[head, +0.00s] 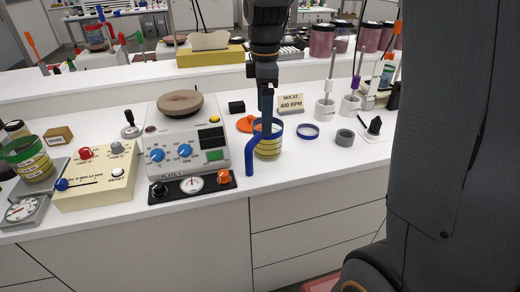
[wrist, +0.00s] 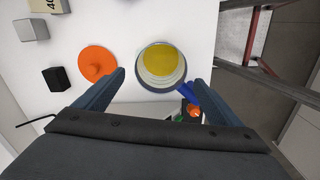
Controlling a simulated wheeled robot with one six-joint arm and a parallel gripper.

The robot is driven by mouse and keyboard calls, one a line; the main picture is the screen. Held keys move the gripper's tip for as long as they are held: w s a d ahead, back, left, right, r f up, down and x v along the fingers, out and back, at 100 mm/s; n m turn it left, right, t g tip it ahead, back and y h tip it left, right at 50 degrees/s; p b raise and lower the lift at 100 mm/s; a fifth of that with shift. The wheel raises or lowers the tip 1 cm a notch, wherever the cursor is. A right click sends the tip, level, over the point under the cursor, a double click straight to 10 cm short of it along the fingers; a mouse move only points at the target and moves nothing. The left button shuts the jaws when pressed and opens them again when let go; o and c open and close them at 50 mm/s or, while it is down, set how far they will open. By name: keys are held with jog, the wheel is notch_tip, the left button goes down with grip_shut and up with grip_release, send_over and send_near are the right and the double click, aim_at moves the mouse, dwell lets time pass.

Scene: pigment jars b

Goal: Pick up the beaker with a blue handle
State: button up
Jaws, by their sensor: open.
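The beaker (head: 268,150) stands on the white bench right of the hotplate, with a blue rim and yellow contents. Its blue handle (head: 250,157) sticks out on its left and hangs down in the head view. In the wrist view the beaker (wrist: 162,66) is seen from above, between and just beyond my fingertips, and the handle (wrist: 186,93) runs toward the right finger. My gripper (head: 266,112) is open and points down at the beaker; part of the beaker's rim is hidden behind it. My gripper (wrist: 158,80) is empty in the wrist view.
An orange disc (head: 248,124) lies close beside the beaker, and a blue ring (head: 308,131) lies to its right. The hotplate (head: 186,140) with a brown dish stands to the left. A grey ring (head: 345,137) and a sign (head: 290,103) stand nearby.

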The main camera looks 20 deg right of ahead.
aim_at(262, 145)
jog(key=f, duration=0.2)
jog(key=f+p, duration=0.1)
jog(key=f, duration=0.2)
jog(key=f+p, duration=0.1)
jog(key=f, duration=0.2)
jog(key=shift+d, duration=0.25)
jog(key=shift+c, duration=0.3)
jog(key=c, duration=1.3)
